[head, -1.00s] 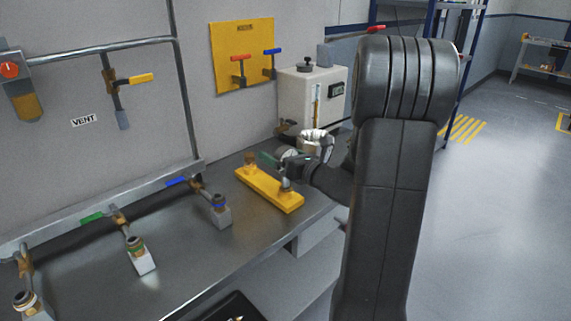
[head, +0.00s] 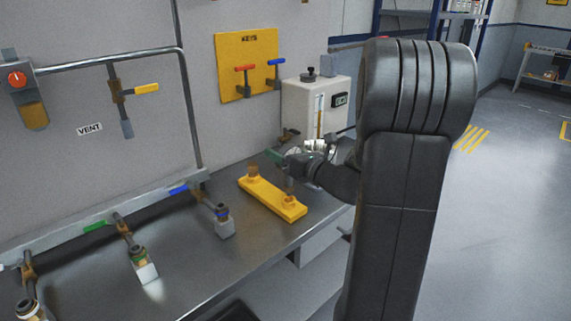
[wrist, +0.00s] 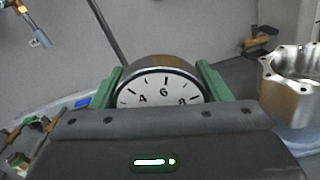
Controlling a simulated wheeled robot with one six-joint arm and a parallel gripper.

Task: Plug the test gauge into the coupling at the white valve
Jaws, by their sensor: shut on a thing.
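My gripper (head: 287,160) has green fingers and is shut on the test gauge (wrist: 160,88), whose white dial with black numbers shows between the fingers in the wrist view. In the head view the gauge is mostly hidden by my gripper; a thin stem seems to hang just above the right brass socket (head: 290,202) of the yellow stand (head: 268,195). Couplings on grey blocks line the bench: one by the blue handle (head: 222,222), one by the green handle (head: 142,265), and one at the lower left corner (head: 30,310). That last one's handle is cut off, its colour unclear.
A white tank (head: 305,105) and a silver flanged housing (wrist: 290,88) stand near my gripper. A pipe frame (head: 188,110) rises behind the bench (head: 190,262). A yellow key board (head: 248,65) hangs on the wall. The bench front between couplings and edge is clear.

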